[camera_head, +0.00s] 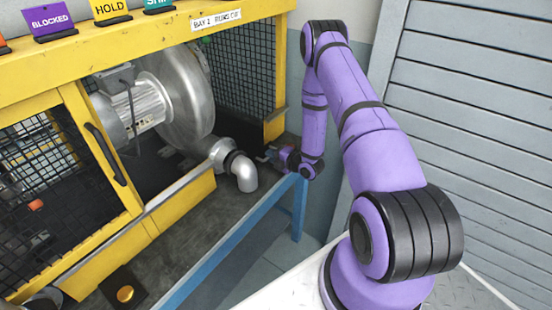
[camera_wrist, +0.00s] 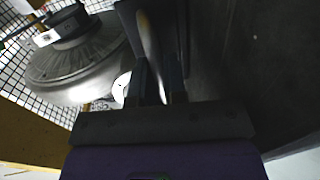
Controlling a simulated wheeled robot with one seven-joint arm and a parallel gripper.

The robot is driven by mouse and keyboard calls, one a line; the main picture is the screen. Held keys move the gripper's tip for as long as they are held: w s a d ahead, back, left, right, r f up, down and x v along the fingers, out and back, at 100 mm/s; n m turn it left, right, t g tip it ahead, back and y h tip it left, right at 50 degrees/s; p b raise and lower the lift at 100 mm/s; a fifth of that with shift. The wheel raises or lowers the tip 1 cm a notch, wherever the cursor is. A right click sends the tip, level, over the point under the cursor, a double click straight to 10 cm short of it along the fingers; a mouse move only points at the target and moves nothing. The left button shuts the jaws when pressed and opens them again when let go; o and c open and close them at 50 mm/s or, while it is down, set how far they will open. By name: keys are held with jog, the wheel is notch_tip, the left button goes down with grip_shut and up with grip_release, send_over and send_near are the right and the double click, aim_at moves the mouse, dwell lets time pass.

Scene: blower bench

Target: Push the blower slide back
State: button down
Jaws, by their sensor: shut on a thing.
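The grey metal blower, with a round fan housing (camera_head: 185,105) and a ribbed motor (camera_head: 136,112), sits inside the yellow frame in the head view. A bent silver outlet pipe (camera_head: 243,173) sticks out at its lower right. My gripper (camera_head: 268,159) is low, just right of this pipe, and small and partly hidden in the head view. In the wrist view my gripper (camera_wrist: 157,88) is shut on a narrow pale metal piece (camera_wrist: 151,45). I cannot tell which part of the blower or slide it belongs to. A round grey housing (camera_wrist: 85,62) shows left of the fingers.
A yellow door with black mesh (camera_head: 38,165) and a black handle (camera_head: 105,153) stands at the left. A blue rail (camera_head: 225,245) edges the bench front. Grey slatted panels (camera_head: 480,95) are on the right. A yellow button (camera_head: 125,294) is at the lower left.

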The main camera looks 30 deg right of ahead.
aim_at(263, 152)
jog(key=x, duration=0.2)
jog(key=r+x, duration=0.1)
jog(key=x, duration=0.1)
jog(key=shift+w, duration=0.15)
jog(key=c, duration=1.2)
grip_release()
jog(key=v, duration=1)
jog(key=shift+s, duration=0.45)
jog(key=shift+w+d, duration=0.1)
